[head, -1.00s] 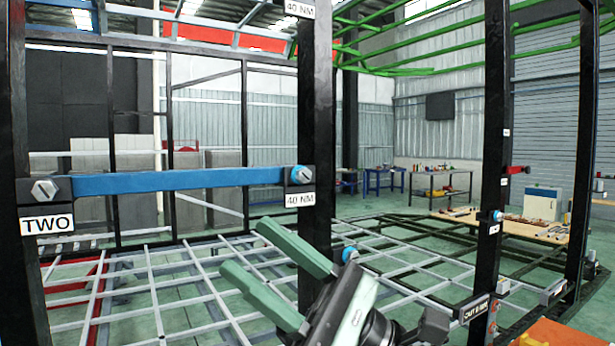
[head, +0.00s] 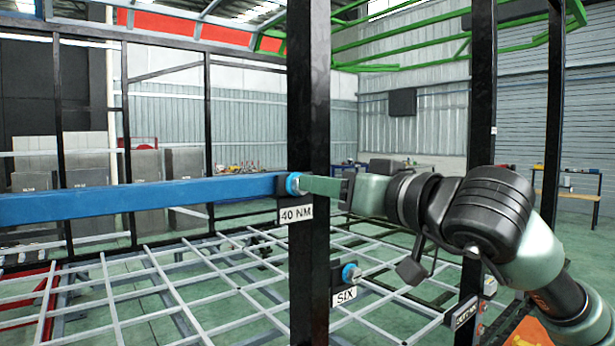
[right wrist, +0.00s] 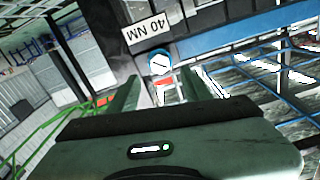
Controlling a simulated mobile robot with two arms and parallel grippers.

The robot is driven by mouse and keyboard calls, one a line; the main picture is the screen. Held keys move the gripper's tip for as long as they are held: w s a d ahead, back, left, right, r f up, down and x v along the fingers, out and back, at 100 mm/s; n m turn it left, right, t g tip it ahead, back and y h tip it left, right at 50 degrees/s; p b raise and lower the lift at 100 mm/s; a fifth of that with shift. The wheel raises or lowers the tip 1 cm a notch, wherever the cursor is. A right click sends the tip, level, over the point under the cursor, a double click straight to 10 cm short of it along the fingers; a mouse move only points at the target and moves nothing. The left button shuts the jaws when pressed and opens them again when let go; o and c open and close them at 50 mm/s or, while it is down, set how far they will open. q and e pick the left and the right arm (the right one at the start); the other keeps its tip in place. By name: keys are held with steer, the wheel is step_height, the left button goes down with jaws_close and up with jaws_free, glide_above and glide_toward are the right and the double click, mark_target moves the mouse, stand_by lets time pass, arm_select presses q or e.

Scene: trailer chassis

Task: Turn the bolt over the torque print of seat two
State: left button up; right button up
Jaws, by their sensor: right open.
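The bolt with a blue collar (head: 293,183) sits on a black upright post (head: 309,90), at the end of the blue bar (head: 140,199) and just above the 40 NM print (head: 296,214). My right gripper (head: 308,185) reaches in from the right, its fingers level with the bolt and very close to it. In the right wrist view the bolt (right wrist: 160,63) shows between the two open fingers, just beyond their tips, and the 40 NM print (right wrist: 147,29) appears upside down. I cannot tell whether the fingers touch the bolt. My left gripper is out of view.
Another black post (head: 481,90) stands to the right, behind my right arm. A grey lattice frame (head: 180,285) spreads low over the floor.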

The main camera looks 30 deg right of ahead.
steer(key=w, duration=0.3)
steer(key=w+p, duration=0.1)
steer(key=w, duration=0.1)
steer(key=shift+a+f, duration=0.2)
steer(key=shift+a, duration=0.05)
steer(key=shift+w, duration=0.1)
steer(key=c, duration=0.9)
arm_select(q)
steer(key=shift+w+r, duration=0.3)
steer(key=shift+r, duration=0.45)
arm_select(e)
jaws_close()
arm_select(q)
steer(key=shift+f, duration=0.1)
